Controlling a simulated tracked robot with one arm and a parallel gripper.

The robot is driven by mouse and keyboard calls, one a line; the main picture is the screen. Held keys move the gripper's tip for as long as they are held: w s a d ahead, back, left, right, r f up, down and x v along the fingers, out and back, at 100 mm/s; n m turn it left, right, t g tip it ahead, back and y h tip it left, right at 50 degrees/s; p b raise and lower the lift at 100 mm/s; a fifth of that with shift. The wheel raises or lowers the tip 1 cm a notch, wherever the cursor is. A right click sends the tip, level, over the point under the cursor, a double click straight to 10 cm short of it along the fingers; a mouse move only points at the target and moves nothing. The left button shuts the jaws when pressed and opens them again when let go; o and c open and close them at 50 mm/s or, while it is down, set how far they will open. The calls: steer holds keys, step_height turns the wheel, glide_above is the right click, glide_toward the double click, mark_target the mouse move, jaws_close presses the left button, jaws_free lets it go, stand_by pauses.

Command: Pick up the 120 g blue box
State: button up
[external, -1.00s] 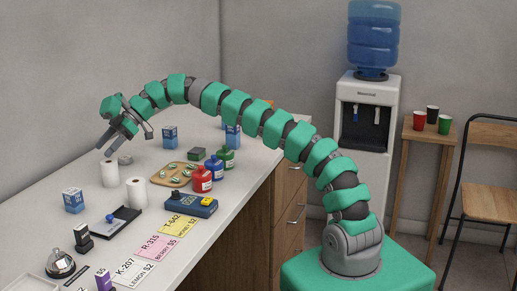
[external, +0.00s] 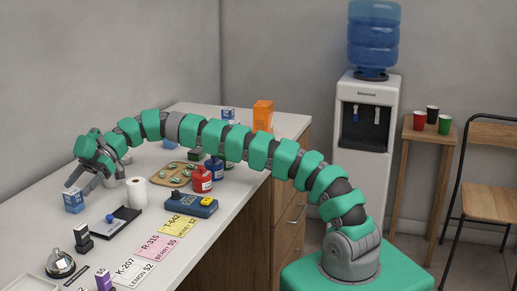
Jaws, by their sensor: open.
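A small blue box (external: 73,201) with white print stands on the counter at the far left. My gripper (external: 79,187) is open and empty, pointing down, with its fingertips close above and beside this box. I cannot tell whether they touch it. A second blue box (external: 168,144) is mostly hidden behind my arm. A third blue box (external: 228,113) stands farther back, its lower part hidden by my arm. The weights on the boxes are too small to read.
A white roll (external: 136,190) stands right of my gripper; another is mostly hidden behind it. A black tray (external: 117,221) lies in front. A wooden board (external: 172,180), red bottle (external: 201,180), blue device (external: 191,206) and orange box (external: 263,115) are farther right.

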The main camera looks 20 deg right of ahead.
mark_target(67, 200)
steer(key=shift+s+b+x, duration=0.15)
steer(key=shift+b+x, duration=0.1)
steer(key=shift+x, duration=0.85)
steer(key=shift+s+b+x, duration=0.15)
steer(key=shift+b+x, duration=0.1)
steer(key=shift+x, duration=0.8)
steer(key=shift+s+a+f, duration=0.15)
steer(key=shift+s+a, duration=0.15)
steer(key=shift+a, duration=0.25)
steer(key=shift+c, duration=0.2)
steer(key=c, duration=1.2)
